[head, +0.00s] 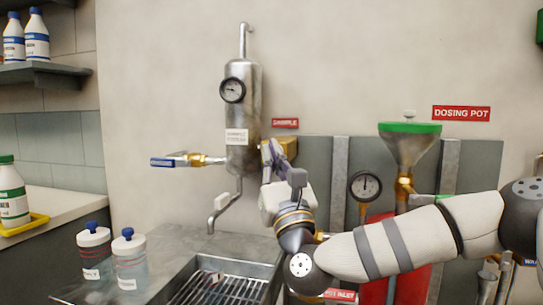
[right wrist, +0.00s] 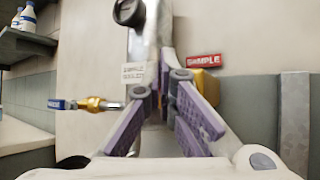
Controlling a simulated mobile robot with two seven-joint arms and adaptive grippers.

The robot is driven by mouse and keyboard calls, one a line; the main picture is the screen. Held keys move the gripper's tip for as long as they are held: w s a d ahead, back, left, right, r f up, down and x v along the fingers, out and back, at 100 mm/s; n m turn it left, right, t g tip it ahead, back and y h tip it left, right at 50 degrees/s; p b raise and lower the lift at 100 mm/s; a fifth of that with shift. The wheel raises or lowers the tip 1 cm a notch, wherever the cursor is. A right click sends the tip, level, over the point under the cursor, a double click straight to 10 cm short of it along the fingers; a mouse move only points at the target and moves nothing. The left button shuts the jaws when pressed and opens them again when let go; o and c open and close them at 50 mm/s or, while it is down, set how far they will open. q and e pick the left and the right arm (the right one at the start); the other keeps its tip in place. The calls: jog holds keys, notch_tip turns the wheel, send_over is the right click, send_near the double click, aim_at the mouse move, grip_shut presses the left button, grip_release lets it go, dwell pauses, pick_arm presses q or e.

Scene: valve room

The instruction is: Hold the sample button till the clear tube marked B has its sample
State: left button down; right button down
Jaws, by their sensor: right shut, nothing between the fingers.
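A yellow box (head: 289,146) is on the wall under a red SAMPLE sign (head: 285,123); it also shows in the right wrist view (right wrist: 206,86). The button's face is hidden behind my right gripper (head: 268,152), which is shut and empty, its tips at the box's left side. I cannot tell whether they touch the button. Two clear containers with blue-knobbed caps, a left one (head: 94,258) and a right one (head: 130,265), stand upright on the counter. Their labels are too small to read. My left gripper is out of view.
A steel cylinder (head: 241,105) with a gauge, a blue-handled valve (head: 187,160) and a bent spout (head: 219,212) is left of my gripper. A grated sink (head: 218,286) lies below. A green-rimmed funnel (head: 409,145) and a second gauge (head: 365,187) are right.

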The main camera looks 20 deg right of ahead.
jog(key=shift+w+d, duration=0.3)
jog(key=shift+w, duration=0.15)
dwell(0.5)
jog(key=shift+s, duration=0.1)
dwell(1.2)
jog(key=shift+s+a, duration=0.55)
jog(key=shift+s, duration=0.15)
jog(key=s+a, duration=0.2)
jog(key=s, duration=0.2)
jog(key=shift+s+a+p, duration=0.1)
jog(key=shift+a+p, duration=0.2)
jog(key=shift+a, duration=0.1)
